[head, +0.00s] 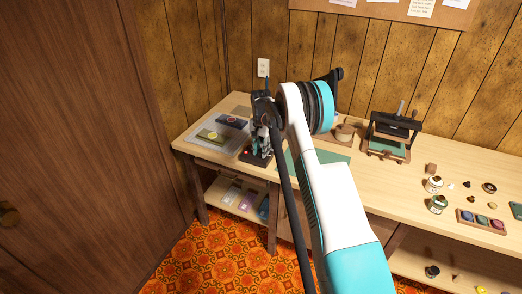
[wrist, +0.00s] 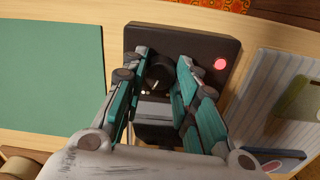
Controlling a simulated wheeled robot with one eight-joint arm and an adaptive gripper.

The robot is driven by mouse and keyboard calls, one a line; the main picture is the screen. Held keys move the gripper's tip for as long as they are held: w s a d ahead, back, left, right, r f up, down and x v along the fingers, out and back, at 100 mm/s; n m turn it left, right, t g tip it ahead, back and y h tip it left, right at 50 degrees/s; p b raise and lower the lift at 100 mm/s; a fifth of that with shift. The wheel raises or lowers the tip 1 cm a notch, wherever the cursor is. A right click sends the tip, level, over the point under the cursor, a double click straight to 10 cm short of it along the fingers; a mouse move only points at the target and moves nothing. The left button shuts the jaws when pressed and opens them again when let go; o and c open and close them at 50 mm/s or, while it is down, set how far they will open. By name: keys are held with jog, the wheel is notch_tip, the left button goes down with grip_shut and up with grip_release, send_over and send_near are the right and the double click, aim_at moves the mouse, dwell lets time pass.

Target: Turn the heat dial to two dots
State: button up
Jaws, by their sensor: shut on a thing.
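The heat dial (wrist: 158,74) is a dark round knob on a black base unit (wrist: 205,45), seen from above in the wrist view. Small pale marks show at its lower edge; I cannot tell which setting it points to. A red round light (wrist: 220,64) glows on the unit to the right of the dial. My gripper (wrist: 161,67) has its teal-padded fingers on both sides of the dial, shut on it. In the head view the black unit (head: 254,159) sits at the table's front edge, and my gripper over it hides the dial.
A green mat (wrist: 50,80) lies left of the unit in the wrist view. A striped grey pad (wrist: 265,85) with an olive block (wrist: 300,100) and a blue one lies to the right. In the head view a black press (head: 390,135), jars and small parts stand along the table to the right.

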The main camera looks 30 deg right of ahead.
jog(key=shift+m, duration=0.4)
jog(key=o, duration=1.1)
jog(key=shift+r, duration=0.1)
notch_tip(320, 180, up, 12)
jog(key=shift+f, duration=0.1)
